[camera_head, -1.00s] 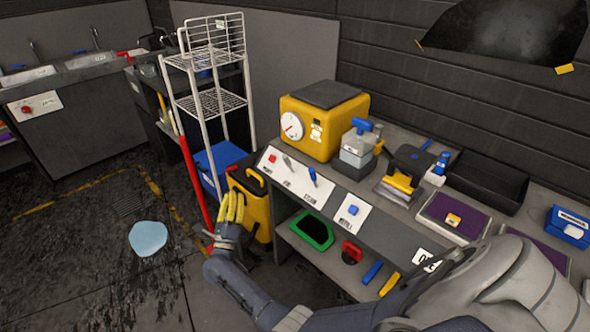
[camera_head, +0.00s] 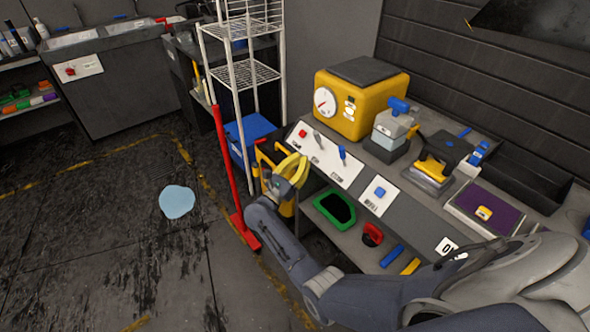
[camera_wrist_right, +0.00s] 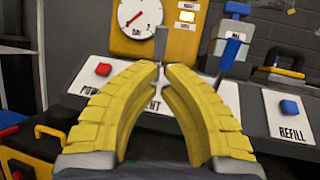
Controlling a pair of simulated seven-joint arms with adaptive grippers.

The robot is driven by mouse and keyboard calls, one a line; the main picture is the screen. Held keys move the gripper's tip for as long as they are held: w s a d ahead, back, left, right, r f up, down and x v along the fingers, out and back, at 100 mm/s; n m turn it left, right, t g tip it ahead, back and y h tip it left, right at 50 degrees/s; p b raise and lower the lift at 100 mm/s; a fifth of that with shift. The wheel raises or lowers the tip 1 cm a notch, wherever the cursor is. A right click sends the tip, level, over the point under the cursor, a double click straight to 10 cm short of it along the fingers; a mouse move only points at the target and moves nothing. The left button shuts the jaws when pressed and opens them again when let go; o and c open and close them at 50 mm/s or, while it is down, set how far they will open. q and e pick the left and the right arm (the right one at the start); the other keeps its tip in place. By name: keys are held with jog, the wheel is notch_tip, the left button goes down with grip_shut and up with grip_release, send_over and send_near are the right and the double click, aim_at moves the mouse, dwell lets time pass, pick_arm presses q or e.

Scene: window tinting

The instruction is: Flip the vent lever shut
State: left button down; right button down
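The control panel (camera_head: 328,160) has a grey vent lever that stands up between a red button (camera_head: 303,134) and a blue lever (camera_head: 342,153). In the right wrist view, the grey vent lever (camera_wrist_right: 160,42) rises just beyond my fingertips, above a partly covered label ending in "ENT". My right gripper (camera_head: 297,160) has yellow fingers that arch together, tips nearly meeting and empty. It is in front of the panel's left part, and the wrist view (camera_wrist_right: 161,68) shows it pointing at the lever. Contact cannot be told. My left gripper is not in view.
A yellow machine with a dial (camera_head: 352,102) stands behind the panel. A blue refill button (camera_head: 380,192) is to the right. A white wire rack (camera_head: 246,75) and a red pole (camera_head: 228,170) stand left of the bench. A pale blue puddle (camera_head: 177,201) lies on the floor.

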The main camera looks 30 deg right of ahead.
aim_at(317, 141)
jog(key=shift+x, duration=3.5)
jog(key=shift+x, duration=0.8)
jog(key=shift+s, duration=0.1)
jog(key=shift+a, duration=0.1)
